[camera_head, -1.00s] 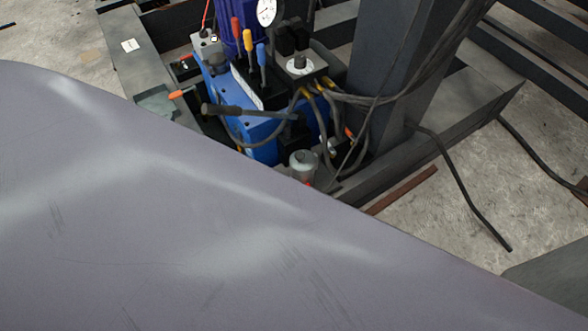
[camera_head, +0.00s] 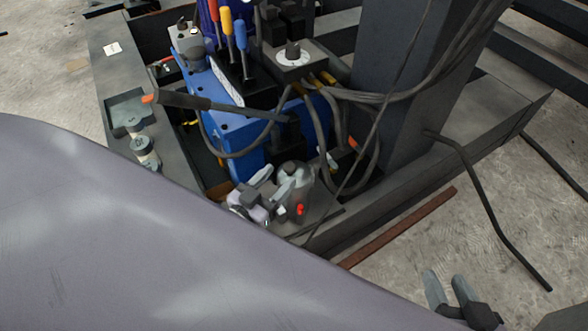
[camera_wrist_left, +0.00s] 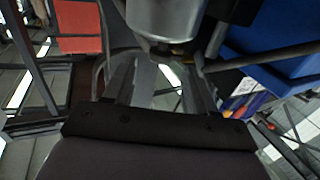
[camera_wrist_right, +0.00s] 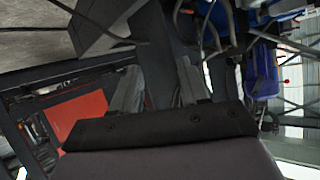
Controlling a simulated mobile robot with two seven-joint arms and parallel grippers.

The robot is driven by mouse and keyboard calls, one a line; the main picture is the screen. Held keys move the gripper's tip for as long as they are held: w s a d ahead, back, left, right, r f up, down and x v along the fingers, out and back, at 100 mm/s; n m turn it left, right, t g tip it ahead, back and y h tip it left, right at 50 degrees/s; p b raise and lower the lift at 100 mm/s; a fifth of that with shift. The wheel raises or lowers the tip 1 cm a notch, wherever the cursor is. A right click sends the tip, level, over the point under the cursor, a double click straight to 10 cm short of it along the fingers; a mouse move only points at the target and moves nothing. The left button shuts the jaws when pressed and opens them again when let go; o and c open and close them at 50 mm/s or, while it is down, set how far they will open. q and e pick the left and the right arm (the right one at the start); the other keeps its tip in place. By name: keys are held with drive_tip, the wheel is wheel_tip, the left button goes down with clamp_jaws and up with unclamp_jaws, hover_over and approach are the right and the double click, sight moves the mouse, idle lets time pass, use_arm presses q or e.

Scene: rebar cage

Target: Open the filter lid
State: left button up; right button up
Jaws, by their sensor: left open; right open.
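The filter is a small grey canister (camera_head: 299,190) with a rounded grey lid (camera_head: 293,170) on top, standing beside the blue hydraulic unit. A red fitting shows low on its front. My left gripper (camera_head: 273,184) is open, with its fingers pointing at the canister's upper left side. In the left wrist view, the canister's grey body (camera_wrist_left: 165,20) is ahead of the open fingers; I cannot tell whether they touch it. The lid appears seated on the canister. My right gripper (camera_head: 448,288) is open and empty at the lower right, away from the filter.
The blue tank (camera_head: 240,140) with coloured levers, a black handle bar (camera_head: 215,106) and hoses (camera_head: 380,95) crowd the space behind the filter. A dark steel column (camera_head: 395,75) rises to the right.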

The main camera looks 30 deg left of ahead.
sight(294, 161)
use_arm(q)
drive_tip(key=shift+w+d+b, duration=0.15)
drive_tip(key=shift+w+b, duration=0.15)
drive_tip(key=shift+w, duration=0.9)
drive_tip(key=shift+w+d+b, duration=0.2)
drive_tip(key=shift+w+b, duration=0.15)
drive_tip(key=shift+w, duration=0.8)
drive_tip(key=shift+w+d+b, duration=0.15)
drive_tip(key=shift+w+b, duration=0.15)
drive_tip(key=shift+w, duration=0.9)
use_arm(e)
drive_tip(key=shift+w+a+f+y, duration=0.15)
drive_tip(key=shift+a+y, duration=0.1)
drive_tip(key=shift+a, duration=0.15)
drive_tip(key=shift+w+a+f+y, duration=0.15)
drive_tip(key=shift+a+y, duration=0.1)
drive_tip(key=shift+a, duration=0.15)
use_arm(q)
clamp_jaws()
use_arm(e)
drive_tip(key=shift+r, duration=0.1)
